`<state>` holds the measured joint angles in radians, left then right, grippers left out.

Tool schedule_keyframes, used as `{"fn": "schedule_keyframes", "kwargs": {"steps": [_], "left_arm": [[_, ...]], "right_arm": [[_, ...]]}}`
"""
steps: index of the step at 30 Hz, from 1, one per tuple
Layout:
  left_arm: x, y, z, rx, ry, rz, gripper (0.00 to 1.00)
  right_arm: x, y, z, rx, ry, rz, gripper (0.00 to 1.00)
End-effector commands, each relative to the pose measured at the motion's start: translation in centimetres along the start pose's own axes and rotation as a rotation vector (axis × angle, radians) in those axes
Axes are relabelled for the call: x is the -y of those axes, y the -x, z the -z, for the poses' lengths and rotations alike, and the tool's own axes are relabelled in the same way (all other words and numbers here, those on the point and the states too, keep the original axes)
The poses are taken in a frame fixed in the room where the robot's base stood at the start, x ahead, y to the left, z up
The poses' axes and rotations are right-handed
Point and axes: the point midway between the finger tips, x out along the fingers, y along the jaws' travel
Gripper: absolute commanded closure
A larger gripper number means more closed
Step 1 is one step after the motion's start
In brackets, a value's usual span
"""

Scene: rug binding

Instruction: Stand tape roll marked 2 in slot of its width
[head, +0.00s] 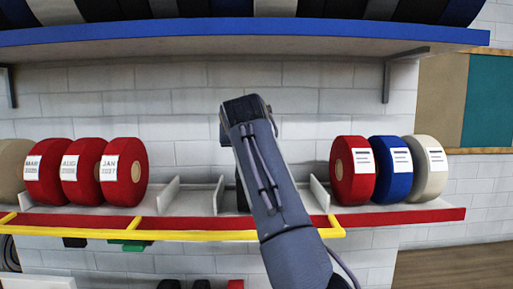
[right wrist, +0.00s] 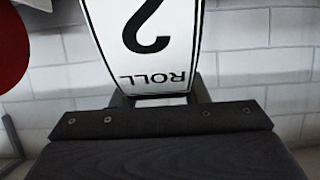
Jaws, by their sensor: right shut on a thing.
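My right gripper (right wrist: 160,98) is shut on the tape roll marked 2 (right wrist: 145,45). Its white label reads "2" and "ROLL", upside down in the right wrist view. In the head view my right arm rises in front of the shelf's middle and hides the gripper and most or all of the roll. The red-edged shelf (head: 400,217) has grey upright dividers, one at left (head: 170,194) and one left of my arm (head: 218,195), with gaps of different widths. A dark shape shows behind my arm; I cannot tell if it is the roll. My left gripper is not in view.
Red rolls with month labels (head: 124,172) stand left of the gaps. A red (head: 342,170), a blue (head: 390,170) and a cream roll (head: 428,167) stand right. A yellow rail (head: 80,232) runs along the front. A blue-edged shelf (head: 220,32) hangs above.

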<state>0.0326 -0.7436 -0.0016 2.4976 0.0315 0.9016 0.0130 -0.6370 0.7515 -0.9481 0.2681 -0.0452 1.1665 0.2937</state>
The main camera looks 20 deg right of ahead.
Motion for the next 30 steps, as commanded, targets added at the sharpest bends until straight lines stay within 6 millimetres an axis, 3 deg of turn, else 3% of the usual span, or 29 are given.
{"fn": "schedule_keyframes", "kwargs": {"steps": [5,6,10,21,26,30], "left_arm": [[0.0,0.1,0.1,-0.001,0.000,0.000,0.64],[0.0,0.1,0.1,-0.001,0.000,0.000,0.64],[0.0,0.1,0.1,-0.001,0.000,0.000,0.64],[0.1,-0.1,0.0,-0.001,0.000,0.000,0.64],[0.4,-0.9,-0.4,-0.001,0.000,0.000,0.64],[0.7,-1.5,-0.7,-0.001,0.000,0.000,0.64]], "right_arm": [[0.1,0.1,0.1,-0.002,0.000,0.002,1.00],[0.1,0.0,0.0,0.002,0.001,0.001,0.54],[0.1,0.0,0.0,0.001,0.001,0.001,0.38],[0.1,0.7,0.1,-0.001,0.000,0.002,0.38],[0.1,3.2,-0.1,-0.003,0.000,0.005,0.38],[0.1,6.4,-0.1,-0.004,0.000,0.005,0.38]]}}
